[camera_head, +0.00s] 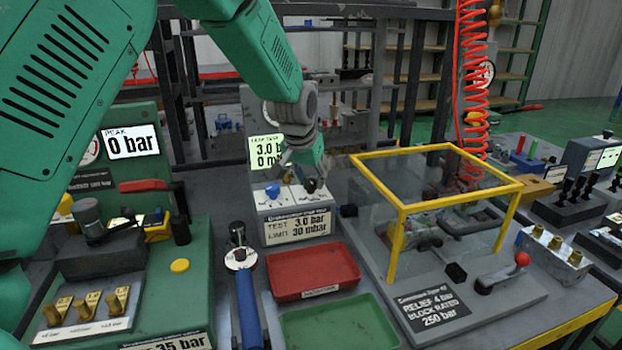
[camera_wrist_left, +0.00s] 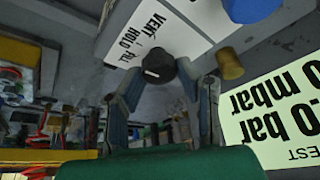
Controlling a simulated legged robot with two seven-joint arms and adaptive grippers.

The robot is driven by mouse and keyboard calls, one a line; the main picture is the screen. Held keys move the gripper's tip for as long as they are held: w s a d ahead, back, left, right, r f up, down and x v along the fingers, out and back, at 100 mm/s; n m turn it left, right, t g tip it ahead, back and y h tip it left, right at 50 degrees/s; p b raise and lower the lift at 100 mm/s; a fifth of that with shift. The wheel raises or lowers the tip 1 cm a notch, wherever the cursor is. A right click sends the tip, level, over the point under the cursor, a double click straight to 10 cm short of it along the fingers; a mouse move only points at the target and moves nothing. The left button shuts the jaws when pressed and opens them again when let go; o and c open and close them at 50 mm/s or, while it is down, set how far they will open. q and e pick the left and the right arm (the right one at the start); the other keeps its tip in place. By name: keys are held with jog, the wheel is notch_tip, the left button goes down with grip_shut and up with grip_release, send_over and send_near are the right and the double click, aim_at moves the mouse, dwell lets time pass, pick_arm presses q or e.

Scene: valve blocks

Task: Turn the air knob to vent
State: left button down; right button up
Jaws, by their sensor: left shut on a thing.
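The air knob (camera_wrist_left: 159,68) is a small black knob on a light panel in the left wrist view, beside the printed words VENT, HOLD and FILL. A white mark shows on its face; I cannot tell surely which word it points at. It belongs to the grey test box (camera_head: 295,225) in the head view, where the knob (camera_head: 311,186) is partly hidden. My left gripper (camera_head: 304,168) reaches down to the box from above. In the left wrist view its two fingers (camera_wrist_left: 170,84) stand either side of the knob, shut on it. My right gripper is not in view.
A blue knob (camera_head: 272,190) sits left of the air knob, and a brass one (camera_wrist_left: 230,64) is close by. A display (camera_head: 267,151) reads 3.0 bar and 0 mbar. A red tray (camera_head: 312,270) and a yellow-framed guard (camera_head: 398,235) stand nearby.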

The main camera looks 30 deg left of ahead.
pick_arm(q)
jog(key=shift+d, duration=0.15)
jog(key=shift+m+p, duration=0.3)
jog(key=shift+p, duration=0.25)
jog(key=m+p, duration=0.1)
jog(key=m+h+p, duration=0.1)
jog(key=p, duration=0.1)
jog(key=m+p, duration=0.1)
jog(key=shift+a+m+h+p, duration=0.25)
jog(key=shift+m+h+p, duration=0.1)
jog(key=shift+m+h, duration=0.05)
jog(key=shift+m+h+p, duration=0.3)
jog(key=shift+m+p, duration=0.4)
jog(key=shift+m, duration=0.1)
jog(key=shift+f+m+g+h+p, duration=0.2)
jog(key=shift+m+g+h+p, duration=0.25)
jog(key=shift+m+p, duration=0.65)
jog(key=shift+m, duration=0.4)
jog(key=shift+s, duration=0.1)
